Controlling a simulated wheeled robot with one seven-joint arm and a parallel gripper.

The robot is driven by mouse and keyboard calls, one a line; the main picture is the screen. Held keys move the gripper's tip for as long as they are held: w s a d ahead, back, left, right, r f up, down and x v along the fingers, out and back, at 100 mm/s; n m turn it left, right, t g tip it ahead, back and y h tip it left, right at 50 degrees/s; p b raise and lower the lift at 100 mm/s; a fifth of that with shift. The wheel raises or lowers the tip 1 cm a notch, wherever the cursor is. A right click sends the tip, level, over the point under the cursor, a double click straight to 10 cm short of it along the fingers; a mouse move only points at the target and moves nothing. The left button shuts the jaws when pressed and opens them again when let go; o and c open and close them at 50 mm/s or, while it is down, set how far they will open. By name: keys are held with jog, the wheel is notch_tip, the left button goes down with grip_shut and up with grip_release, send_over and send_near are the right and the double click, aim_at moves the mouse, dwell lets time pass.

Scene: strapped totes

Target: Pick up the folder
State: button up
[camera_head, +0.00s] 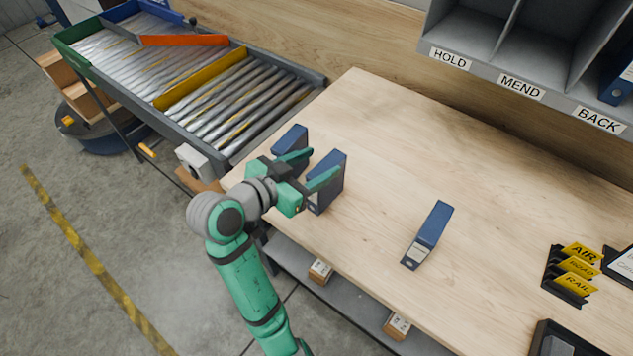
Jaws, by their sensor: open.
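Three blue folders are on the wooden table (390,130). One folder (328,180) stands upright at the table's left part, beside my gripper's fingers. Another folder (291,140) stands just behind and to the left of it, partly hidden by my gripper. A third folder (429,235) is apart from them, nearer the table's middle, with a pale label on its near end. My gripper (311,168) is open, its green fingers at the two left folders. One finger passes in front of the right one of this pair; whether it touches cannot be told.
A roller conveyor (250,105) with coloured side guides adjoins the table's left. Shelf compartments labelled HOLD, MEND and BACK (598,120) are at the back right; a blue folder (617,80) is in BACK. Yellow AIR, ROAD and RAIL signs (578,268) stand at right. The table's middle is mostly clear.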

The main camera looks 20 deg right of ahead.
aim_at(318, 172)
jog(key=shift+s+a+f+n+y, duration=0.15)
jog(key=shift+s+a+f, duration=0.2)
jog(key=shift+a, duration=0.15)
jog(key=shift+s+a+f+n+y, duration=0.15)
jog(key=shift+s+a+f, duration=0.15)
jog(key=shift+a, duration=0.15)
jog(key=shift+d+f, duration=0.2)
jog(key=shift+d, duration=0.05)
jog(key=x, duration=0.3)
jog(key=shift+w+f, duration=0.1)
jog(key=shift+f, duration=0.1)
jog(key=x, duration=0.5)
jog(key=shift+d+r, duration=0.1)
jog(key=shift+d, duration=0.15)
jog(key=shift+w+d, duration=0.35)
jog(key=shift+d, duration=0.1)
